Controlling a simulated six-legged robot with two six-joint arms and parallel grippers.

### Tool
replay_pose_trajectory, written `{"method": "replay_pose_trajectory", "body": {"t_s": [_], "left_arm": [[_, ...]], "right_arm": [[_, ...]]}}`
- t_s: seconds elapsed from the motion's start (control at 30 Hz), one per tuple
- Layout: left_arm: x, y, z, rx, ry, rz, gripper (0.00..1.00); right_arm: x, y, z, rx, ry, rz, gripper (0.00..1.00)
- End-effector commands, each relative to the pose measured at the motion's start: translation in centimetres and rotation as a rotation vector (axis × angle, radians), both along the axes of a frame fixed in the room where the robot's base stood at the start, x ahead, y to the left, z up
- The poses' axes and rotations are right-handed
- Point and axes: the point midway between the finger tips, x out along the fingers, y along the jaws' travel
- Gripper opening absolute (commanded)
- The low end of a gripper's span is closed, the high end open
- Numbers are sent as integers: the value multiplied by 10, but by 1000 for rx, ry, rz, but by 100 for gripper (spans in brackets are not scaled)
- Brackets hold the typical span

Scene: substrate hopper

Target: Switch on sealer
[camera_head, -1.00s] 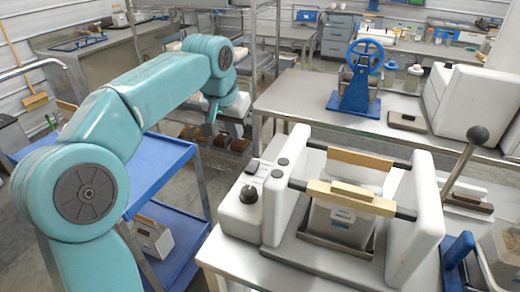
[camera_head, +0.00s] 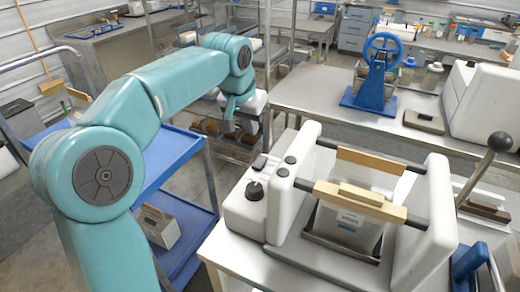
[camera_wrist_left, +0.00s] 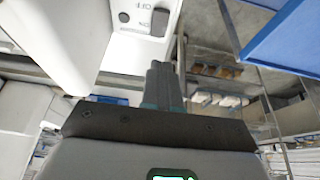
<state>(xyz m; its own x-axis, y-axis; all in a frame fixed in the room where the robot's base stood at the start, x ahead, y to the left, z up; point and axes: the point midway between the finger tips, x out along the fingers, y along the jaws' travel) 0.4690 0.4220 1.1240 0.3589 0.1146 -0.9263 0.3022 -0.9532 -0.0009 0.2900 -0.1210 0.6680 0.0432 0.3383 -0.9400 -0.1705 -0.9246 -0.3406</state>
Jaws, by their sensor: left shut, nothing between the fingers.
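The sealer (camera_head: 423,216) is a white machine with two upright side plates, black bars and wooden jaws around a white bag (camera_head: 346,218). In the left wrist view, a dark rocker (camera_wrist_left: 160,21) sits on the white box beside upside-down OFF and ON lettering. My left gripper (camera_head: 229,118) hangs beyond and left of the box, apart from it. Its fingers (camera_wrist_left: 162,72) are shut and empty, pointing near the rocker. My right gripper does not show.
A blue cart (camera_head: 172,160) stands left of the sealer's table, with a grey-white box (camera_head: 160,227) on its lower shelf. Behind is a steel table (camera_head: 300,92) with a blue hand-wheel press (camera_head: 376,82). A black-knobbed lever (camera_head: 484,165) rises at the sealer's right.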

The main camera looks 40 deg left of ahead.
Motion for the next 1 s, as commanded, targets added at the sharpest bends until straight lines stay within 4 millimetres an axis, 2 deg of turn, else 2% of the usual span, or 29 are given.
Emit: {"method": "replay_pose_trajectory", "body": {"t_s": [0.03,0.3,0.5,0.7,1.0], "left_arm": [[3,1,-12,-2,6,0,0],[27,8,-66,-2,6,0,0],[39,12,-95,-2,4,1,0],[44,13,-107,-1,1,1,0],[45,13,-109,0,1,0,0]], "right_arm": [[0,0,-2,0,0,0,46],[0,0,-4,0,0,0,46],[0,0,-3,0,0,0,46],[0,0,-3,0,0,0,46],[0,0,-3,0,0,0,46]]}}
